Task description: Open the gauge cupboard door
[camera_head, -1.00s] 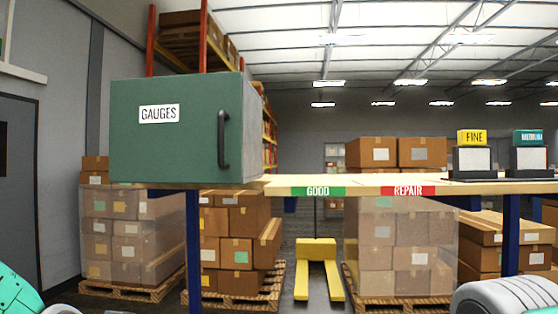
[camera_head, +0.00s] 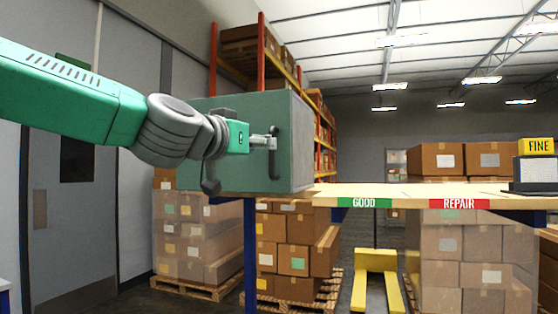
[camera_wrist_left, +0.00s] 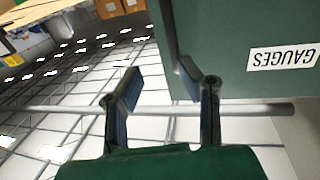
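The green gauge cupboard (camera_head: 228,178) stands on the left end of the bench, its door shut. The "GAUGES" label (camera_wrist_left: 282,57) shows upside down in the left wrist view; my arm hides it in the head view. The dark upright handle (camera_head: 273,168) is near the door's right edge. My left gripper (camera_head: 269,142) is at the handle's upper part, in front of the door. In the left wrist view its two fingers (camera_wrist_left: 158,80) are apart. I cannot tell whether the handle lies between them or touches one. My right gripper is out of view.
The bench top (camera_head: 410,190) carries "GOOD" (camera_head: 364,202) and "REPAIR" (camera_head: 459,204) labels and a "FINE" block (camera_head: 538,146) at right. Pallets of boxes (camera_head: 290,240) and a yellow pallet truck (camera_head: 376,270) stand beyond. The bench between cupboard and block is clear.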

